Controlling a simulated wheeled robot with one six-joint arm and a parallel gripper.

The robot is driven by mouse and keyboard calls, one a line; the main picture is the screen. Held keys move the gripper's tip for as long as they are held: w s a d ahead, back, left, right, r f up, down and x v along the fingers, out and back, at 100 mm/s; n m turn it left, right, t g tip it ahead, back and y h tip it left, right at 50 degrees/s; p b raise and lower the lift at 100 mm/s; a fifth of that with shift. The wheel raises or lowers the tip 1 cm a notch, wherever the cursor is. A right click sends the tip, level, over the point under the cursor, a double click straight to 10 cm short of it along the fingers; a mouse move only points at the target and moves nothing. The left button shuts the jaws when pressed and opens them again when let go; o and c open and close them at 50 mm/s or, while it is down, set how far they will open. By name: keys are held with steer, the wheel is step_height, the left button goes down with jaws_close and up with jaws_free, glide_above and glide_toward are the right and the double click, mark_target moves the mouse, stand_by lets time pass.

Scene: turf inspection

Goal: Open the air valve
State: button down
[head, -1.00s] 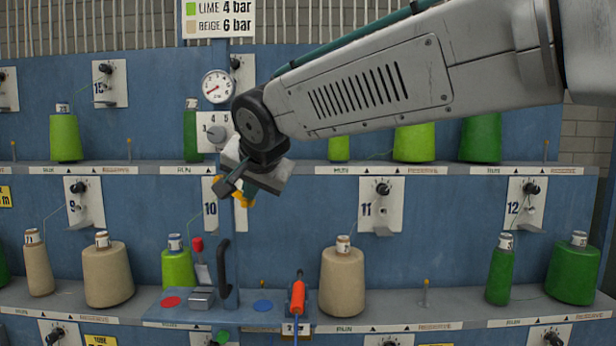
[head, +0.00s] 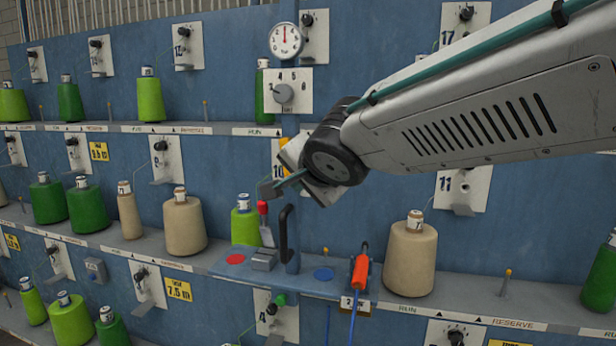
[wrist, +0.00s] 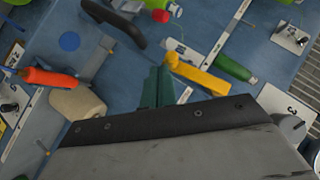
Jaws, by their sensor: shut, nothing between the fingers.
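The yellow lever (wrist: 197,75), which I take to be the air valve handle, lies beside my gripper (wrist: 158,88) in the wrist view. The teal fingers are shut and empty. They are close to the lever, but I cannot tell whether they touch it. The round pressure gauge (head: 286,40) above has its red needle pointing straight up.
A grey selector knob (head: 283,93) sits below the gauge. A small shelf carries a black handle (head: 287,236), a red-topped switch (head: 263,208) and an orange tool (head: 361,272). Yarn cones, including a beige one (head: 410,257), line the shelves.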

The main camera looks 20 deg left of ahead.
steer(key=shift+a+f, duration=0.2)
steer(key=shift+a, duration=0.25)
stand_by(0.5)
steer(key=s+d+r, duration=0.2)
steer(key=s+d, duration=0.4)
steer(key=d, duration=0.5)
steer(key=shift+s+d, duration=0.15)
steer(key=shift+s, duration=0.05)
steer(key=shift+r, duration=0.1)
